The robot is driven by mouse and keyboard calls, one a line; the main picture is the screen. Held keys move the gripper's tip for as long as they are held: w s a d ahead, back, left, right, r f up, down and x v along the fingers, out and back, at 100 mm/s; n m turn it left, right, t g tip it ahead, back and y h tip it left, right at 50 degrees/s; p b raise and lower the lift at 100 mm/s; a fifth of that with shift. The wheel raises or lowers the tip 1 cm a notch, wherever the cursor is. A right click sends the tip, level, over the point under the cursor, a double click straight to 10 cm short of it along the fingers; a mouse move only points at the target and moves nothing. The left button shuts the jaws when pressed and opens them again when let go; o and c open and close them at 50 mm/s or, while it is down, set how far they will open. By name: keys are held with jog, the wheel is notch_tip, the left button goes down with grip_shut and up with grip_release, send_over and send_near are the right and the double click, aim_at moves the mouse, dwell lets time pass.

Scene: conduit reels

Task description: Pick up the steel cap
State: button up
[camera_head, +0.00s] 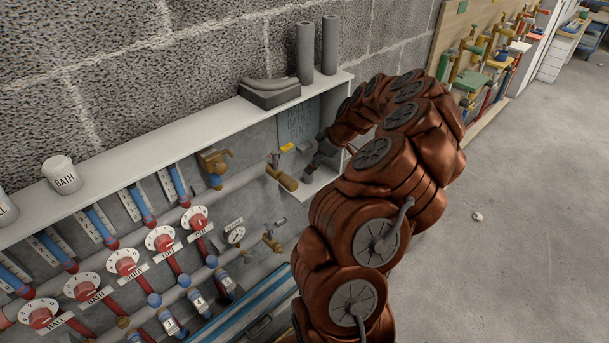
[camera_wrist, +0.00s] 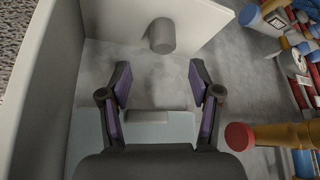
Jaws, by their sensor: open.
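The steel cap (camera_wrist: 162,36) is most likely the short grey cylinder on a white ledge, near the top centre of the wrist view. My gripper (camera_wrist: 160,78) is open, with its two dark fingers apart and nothing between them. The cap lies beyond the fingertips, roughly in line with the gap, and apart from them. In the head view my gripper (camera_head: 318,158) is by the small white ledge (camera_head: 316,183) at the right end of the wall panel. I cannot make out the cap there; my gripper and arm cover part of that ledge.
Brass fittings and valves (camera_head: 283,178) stick out left of the ledge; a red-ended brass fitting (camera_wrist: 240,136) is close right of my gripper. A pale side panel (camera_wrist: 48,85) stands left.

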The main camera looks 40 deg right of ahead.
aim_at(308, 176)
jog(key=shift+s+p+x, duration=0.2)
jog(key=shift+p+x, duration=0.15)
jog(key=shift+x, duration=1.15)
jog(key=shift+s+p+x, duration=0.2)
jog(key=shift+p+x, duration=0.1)
jog(key=shift+x, duration=1.15)
jog(key=shift+f, duration=0.15)
jog(key=c, duration=1.2)
